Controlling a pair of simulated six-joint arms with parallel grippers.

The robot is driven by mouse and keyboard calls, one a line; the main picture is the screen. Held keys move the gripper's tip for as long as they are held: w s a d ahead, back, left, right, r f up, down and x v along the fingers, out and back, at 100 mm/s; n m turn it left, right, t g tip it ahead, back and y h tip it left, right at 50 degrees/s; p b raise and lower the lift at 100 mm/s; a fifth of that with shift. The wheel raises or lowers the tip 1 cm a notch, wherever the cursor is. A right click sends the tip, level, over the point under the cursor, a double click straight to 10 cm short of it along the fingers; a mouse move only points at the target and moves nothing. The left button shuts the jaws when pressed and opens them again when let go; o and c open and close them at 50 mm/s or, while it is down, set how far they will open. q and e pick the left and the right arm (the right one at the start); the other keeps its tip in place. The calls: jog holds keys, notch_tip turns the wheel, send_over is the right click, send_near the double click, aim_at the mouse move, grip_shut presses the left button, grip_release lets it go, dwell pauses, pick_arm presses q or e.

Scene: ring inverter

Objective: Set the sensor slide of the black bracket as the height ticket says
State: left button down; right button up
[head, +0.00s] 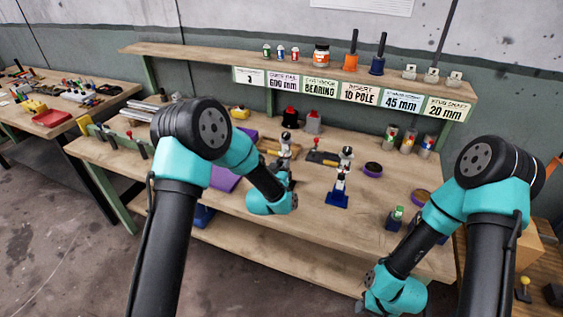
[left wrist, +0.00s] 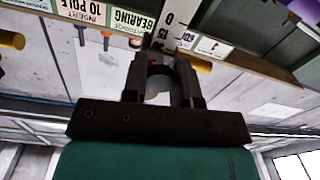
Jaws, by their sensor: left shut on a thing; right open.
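My left gripper (head: 284,160) is at the middle of the bench, shut on a small part at an upright piece that I take for the black bracket (head: 286,141). In the left wrist view, the gripper (left wrist: 160,82) has its dark fingers around a grey rounded part that I take for the sensor slide (left wrist: 158,71). A white scale strip (left wrist: 170,22) with black figures stands right behind the fingers; its exact reading is unclear. Of the white tickets, one (head: 403,101) reads 45 mm, its upper line too small to read. My right gripper (head: 362,303) shows only partly at the bottom.
A blue-based stand (head: 338,193) is to the right of my left gripper. Red-topped pieces (head: 290,117) stand behind. A shelf (head: 305,60) with tickets on its edge overhangs the back. The front centre-right of the bench is clear.

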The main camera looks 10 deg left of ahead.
pick_arm(q)
jog(key=shift+f, duration=0.7)
jog(key=c, duration=0.9)
grip_release()
jog(key=shift+s, duration=0.15)
jog(key=v, duration=1.7)
jog(key=shift+a+r, duration=0.1)
jog(key=s+a+f+n+g, duration=0.1)
jog(key=s+a+f+g, duration=0.4)
jog(key=f, duration=0.5)
jog(key=s+a+f+n+g, duration=0.1)
jog(key=s+a+f+g, duration=0.2)
jog(key=s+f+g, duration=0.65)
jog(key=s, duration=0.1)
jog(key=s+a+f+g, duration=0.1)
jog(key=s+f, duration=0.1)
jog(key=s+a+f+g, duration=0.1)
jog(key=s, duration=0.1)
jog(key=shift+s+a+f+n, duration=0.2)
jog(key=shift+s+n, duration=0.1)
jog(key=shift+s, duration=0.1)
